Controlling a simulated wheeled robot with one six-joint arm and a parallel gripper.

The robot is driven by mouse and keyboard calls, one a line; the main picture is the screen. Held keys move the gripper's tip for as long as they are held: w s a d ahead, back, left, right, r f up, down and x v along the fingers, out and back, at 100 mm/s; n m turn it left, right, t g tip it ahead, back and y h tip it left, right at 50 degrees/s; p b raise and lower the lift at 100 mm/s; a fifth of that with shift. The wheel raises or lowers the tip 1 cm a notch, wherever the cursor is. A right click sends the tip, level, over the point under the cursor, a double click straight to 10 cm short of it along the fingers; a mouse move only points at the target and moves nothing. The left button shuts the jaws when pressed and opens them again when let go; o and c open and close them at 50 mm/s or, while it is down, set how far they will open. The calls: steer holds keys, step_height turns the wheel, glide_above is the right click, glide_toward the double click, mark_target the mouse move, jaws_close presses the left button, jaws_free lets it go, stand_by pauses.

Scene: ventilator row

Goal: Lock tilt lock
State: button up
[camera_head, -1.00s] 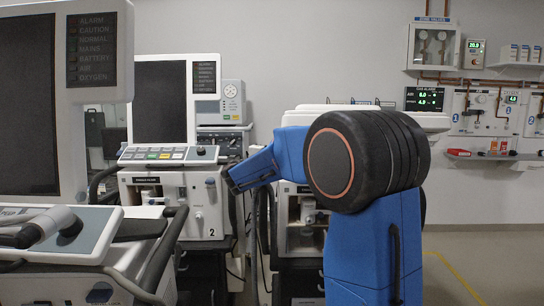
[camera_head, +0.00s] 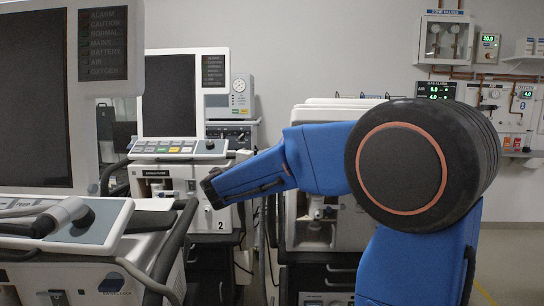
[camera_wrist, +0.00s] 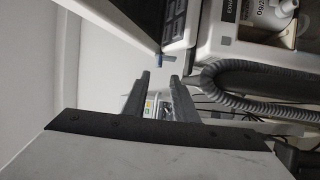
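A small blue-grey peg (camera_wrist: 166,63) sticks out below the edge of a dark panel in the wrist view; it may be the tilt lock, but I cannot tell for sure. My gripper (camera_wrist: 160,76) is open and empty, with its two dark fingertips apart just below the peg in the picture. I cannot see contact. In the head view my gripper (camera_head: 212,192) is in front of the ventilator marked 2 (camera_head: 180,180), which has a dark screen (camera_head: 170,95) and a keypad panel (camera_head: 178,148). I cannot make out a tilt lock in the head view.
A ribbed grey hose (camera_wrist: 235,95) runs close to the right of my fingers. Another ventilator (camera_head: 105,215) stands close at the left, with a dark handle rail (camera_head: 172,245). A further ventilator (camera_head: 325,235) stands behind my arm. Open floor shows at the right.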

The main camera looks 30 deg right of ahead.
steer(key=shift+v, duration=2.05)
